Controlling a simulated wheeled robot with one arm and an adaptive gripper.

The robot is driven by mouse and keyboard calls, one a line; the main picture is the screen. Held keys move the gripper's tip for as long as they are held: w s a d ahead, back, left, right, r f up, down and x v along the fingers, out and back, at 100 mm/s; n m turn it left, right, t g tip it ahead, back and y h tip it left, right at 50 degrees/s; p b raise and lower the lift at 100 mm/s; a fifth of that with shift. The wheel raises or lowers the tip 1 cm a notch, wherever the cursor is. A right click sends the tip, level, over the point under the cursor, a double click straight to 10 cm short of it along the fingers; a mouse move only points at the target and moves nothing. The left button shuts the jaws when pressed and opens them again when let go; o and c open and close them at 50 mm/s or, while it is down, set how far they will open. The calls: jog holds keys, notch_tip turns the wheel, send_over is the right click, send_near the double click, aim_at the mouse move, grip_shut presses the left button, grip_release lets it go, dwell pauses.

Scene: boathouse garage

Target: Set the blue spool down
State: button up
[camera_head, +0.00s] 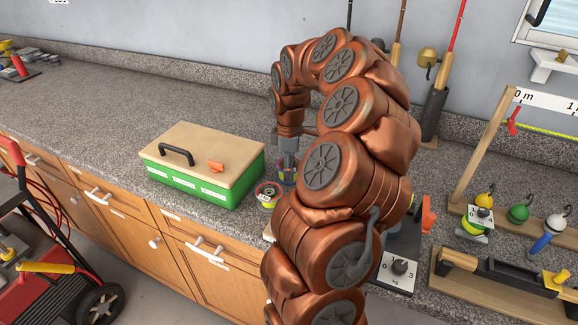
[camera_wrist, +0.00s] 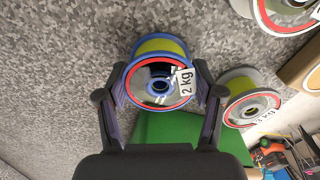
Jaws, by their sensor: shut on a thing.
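The blue spool (camera_wrist: 148,92) has a blue rim, a red ring, yellow line and a "2 kg" label. In the wrist view it sits between the two fingers of my gripper (camera_wrist: 160,92), which are shut on its sides. In the head view my gripper (camera_head: 288,168) points down over the counter, right of the green box. The blue spool (camera_head: 287,180) shows there only in part, below the fingers. I cannot tell whether it touches the counter.
A grey spool (camera_wrist: 243,92) is right of the held one in the wrist view; another spool (camera_wrist: 275,12) is at the top right. The green box (camera_head: 205,180) with a wooden lid stands left. A scale (camera_head: 400,266) stands right. The counter (camera_head: 225,110) behind is clear.

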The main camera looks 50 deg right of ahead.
jog(key=shift+f, duration=0.1)
jog(key=o, duration=1.4)
jog(key=shift+c, duration=0.2)
notch_tip(320, 180, up, 12)
grip_shut()
dwell(0.6)
dwell(0.9)
